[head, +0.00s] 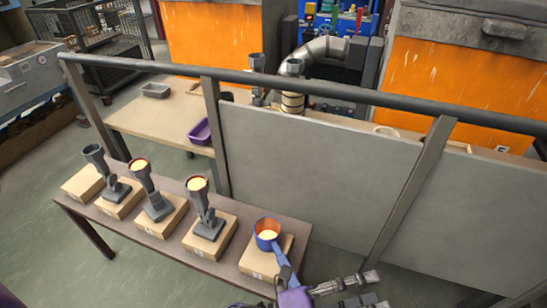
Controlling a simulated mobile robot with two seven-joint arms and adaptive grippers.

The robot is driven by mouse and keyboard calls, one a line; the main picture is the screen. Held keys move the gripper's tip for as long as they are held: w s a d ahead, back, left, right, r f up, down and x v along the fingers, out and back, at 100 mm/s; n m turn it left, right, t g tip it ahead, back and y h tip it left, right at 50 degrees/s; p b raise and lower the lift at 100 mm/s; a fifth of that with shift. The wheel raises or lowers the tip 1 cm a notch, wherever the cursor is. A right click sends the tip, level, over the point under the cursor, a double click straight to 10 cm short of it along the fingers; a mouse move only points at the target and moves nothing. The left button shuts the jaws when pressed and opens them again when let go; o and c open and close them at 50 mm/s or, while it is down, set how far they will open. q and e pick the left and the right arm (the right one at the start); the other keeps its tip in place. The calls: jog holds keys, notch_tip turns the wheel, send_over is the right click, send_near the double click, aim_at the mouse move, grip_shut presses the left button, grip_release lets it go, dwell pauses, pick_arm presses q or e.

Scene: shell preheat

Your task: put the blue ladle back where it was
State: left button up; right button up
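The blue ladle (268,228) has its bowl over a cardboard box (258,263) at the right end of the low table. Its bowl looks orange and pale yellow inside. Its handle (282,262) slopes down to the lower right, and its end is hidden at a purple gripper body of mine. That gripper, which looks like my left (362,291), points right at the bottom edge. Its two metal fingers are apart with nothing seen between them. I cannot tell whether the bowl rests on the box or the gripper body touches the handle. My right gripper is not in view.
Three grey funnel-topped stands (204,208) stand on boxes along the low table (180,262), with pale-yellow tops on two. A grey railing (300,85) with panels runs behind. Beyond it, a bench (160,118) holds a purple tray (200,131) and a grey tray (156,90).

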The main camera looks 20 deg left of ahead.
pick_arm(q)
jog(key=s+a+f+n+t+y, duration=0.2)
jog(key=a+f+n+y, duration=0.6)
jog(key=n, duration=0.3)
jog(key=s+a+f+n+t+y, duration=0.2)
jog(key=a+f+n+y, duration=0.45)
jog(key=a+n, duration=0.4)
jog(key=s+a+f+n+g+y, duration=0.1)
jog(key=s+a+f+n+g, duration=0.2)
jog(key=s+a+f+n, duration=0.2)
jog(key=s+a+f+n+g+y, duration=0.2)
jog(key=s+a+f+n+g, duration=0.1)
jog(key=s, duration=0.9)
notch_tip(320, 180, down, 3)
jog(key=shift+a+f+n, duration=0.1)
jog(key=shift+a+n, duration=0.75)
jog(key=shift+a, duration=0.15)
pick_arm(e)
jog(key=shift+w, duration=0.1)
pick_arm(q)
jog(key=shift+s+f, duration=0.1)
